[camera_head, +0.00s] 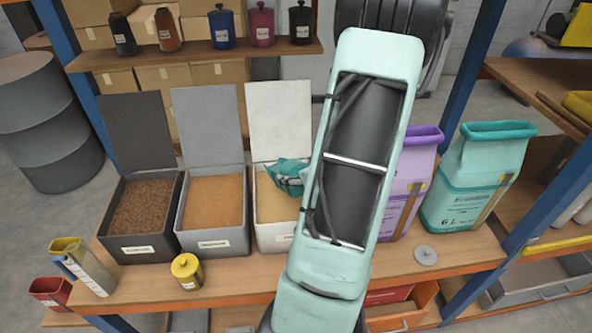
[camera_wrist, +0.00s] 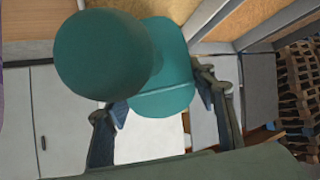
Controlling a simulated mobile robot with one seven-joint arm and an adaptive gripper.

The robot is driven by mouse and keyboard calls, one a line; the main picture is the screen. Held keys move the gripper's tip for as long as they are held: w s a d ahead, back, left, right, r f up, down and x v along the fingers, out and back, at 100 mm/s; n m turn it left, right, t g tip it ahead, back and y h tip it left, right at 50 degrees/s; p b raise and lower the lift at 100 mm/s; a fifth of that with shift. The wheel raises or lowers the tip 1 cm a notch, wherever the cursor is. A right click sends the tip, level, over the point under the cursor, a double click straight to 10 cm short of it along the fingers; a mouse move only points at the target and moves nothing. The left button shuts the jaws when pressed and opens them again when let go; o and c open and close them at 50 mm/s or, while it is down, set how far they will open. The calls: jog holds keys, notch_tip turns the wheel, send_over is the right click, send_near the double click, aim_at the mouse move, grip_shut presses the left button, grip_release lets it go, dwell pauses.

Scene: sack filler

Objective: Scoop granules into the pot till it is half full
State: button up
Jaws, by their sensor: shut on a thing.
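My gripper (camera_wrist: 162,104) is shut on a teal scoop (camera_wrist: 168,60), which fills the space between its fingers in the wrist view. In the head view the scoop (camera_head: 287,172) is over the rear of the third bin (camera_head: 275,238), which holds pale yellow granules (camera_head: 272,207). My arm hides most of the gripper there. I cannot tell whether the scoop holds granules. A dark bin (camera_head: 147,249) holds brown granules and a grey bin (camera_head: 212,241) orange-tan ones. A yellow lidded canister (camera_head: 187,270) stands in front of them. I cannot tell which container is the pot; my arm hides part of the bench.
A purple sack (camera_head: 407,190) and a teal sack (camera_head: 478,180) stand right of my arm. A loose grey lid (camera_head: 425,256) lies before them. A measuring jug (camera_head: 88,268) and a red container (camera_head: 50,292) are at the left. Open bin lids rise behind the bins, below a shelf of canisters.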

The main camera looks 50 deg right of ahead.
jog(key=shift+g, duration=0.8)
jog(key=f+b, duration=0.1)
jog(key=f, duration=0.1)
jog(key=w+f+b, duration=0.1)
jog(key=f, duration=0.1)
jog(key=w+f, duration=0.1)
jog(key=f, duration=0.1)
jog(key=shift+d+f+b, duration=0.15)
jog(key=shift+f+b, duration=0.25)
jog(key=shift+w+d+f+b, duration=0.1)
jog(key=shift+w+f+b, duration=0.25)
jog(key=shift+f+b, duration=0.25)
jog(key=b+x, duration=0.2)
jog(key=b, duration=0.1)
jog(key=b+x, duration=0.1)
jog(key=shift+w+r+b, duration=0.1)
jog(key=shift+w+b, duration=0.2)
jog(key=shift+w, duration=0.25)
jog(key=shift+t+b, duration=0.4)
jog(key=shift+b, duration=0.05)
